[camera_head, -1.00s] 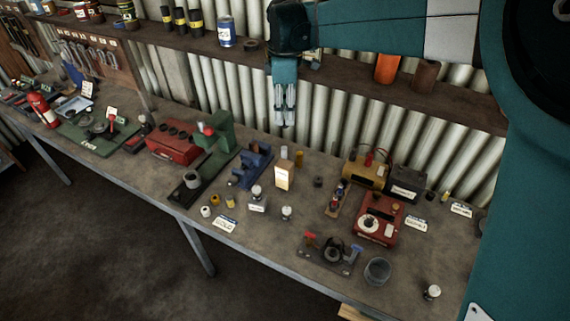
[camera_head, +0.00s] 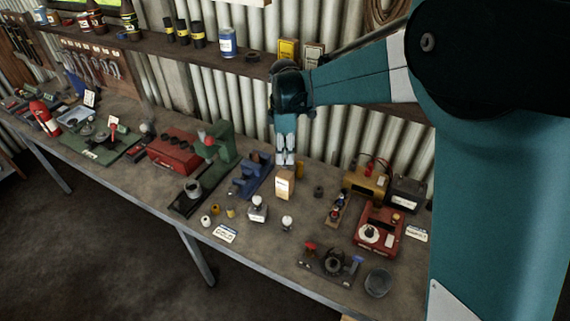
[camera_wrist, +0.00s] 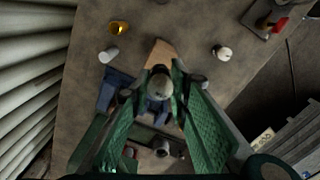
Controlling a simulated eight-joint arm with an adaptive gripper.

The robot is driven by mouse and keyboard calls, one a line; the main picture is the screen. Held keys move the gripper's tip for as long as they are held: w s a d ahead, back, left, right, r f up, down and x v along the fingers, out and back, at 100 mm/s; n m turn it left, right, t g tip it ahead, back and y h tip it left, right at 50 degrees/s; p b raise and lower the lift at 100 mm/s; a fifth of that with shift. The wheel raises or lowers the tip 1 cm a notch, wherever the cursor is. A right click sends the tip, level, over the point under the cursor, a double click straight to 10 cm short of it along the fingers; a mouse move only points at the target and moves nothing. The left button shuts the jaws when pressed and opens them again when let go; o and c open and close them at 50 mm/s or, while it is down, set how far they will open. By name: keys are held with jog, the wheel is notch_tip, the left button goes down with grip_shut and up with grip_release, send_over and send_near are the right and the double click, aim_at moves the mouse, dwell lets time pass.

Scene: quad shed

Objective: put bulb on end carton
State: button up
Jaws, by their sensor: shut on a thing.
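My gripper (camera_head: 285,163) is low over the bench, right at the top of an upright tan carton (camera_head: 285,186). The carton's tan side (camera_wrist: 161,53) shows just beyond the bulb. The fingers hide most of the bulb in the head view, and I cannot tell whether its base touches the carton.
A blue vise-like tool (camera_head: 250,178) stands close left of the carton. A yellow cylinder (camera_head: 300,169) stands just behind it on the right. A red device (camera_head: 380,232) and a yellow one (camera_head: 366,181) are farther right. Corrugated wall and shelf (camera_head: 262,68) are behind.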

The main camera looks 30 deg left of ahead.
aim_at(285, 163)
jog(key=shift+f, duration=0.6)
jog(key=shift+f, duration=2)
jog(key=shift+f, duration=0.15)
jog(key=o, duration=0.9)
jog(key=shift+r, duration=0.25)
notch_tip(285, 163, up, 12)
jog(key=shift+f, duration=0.1)
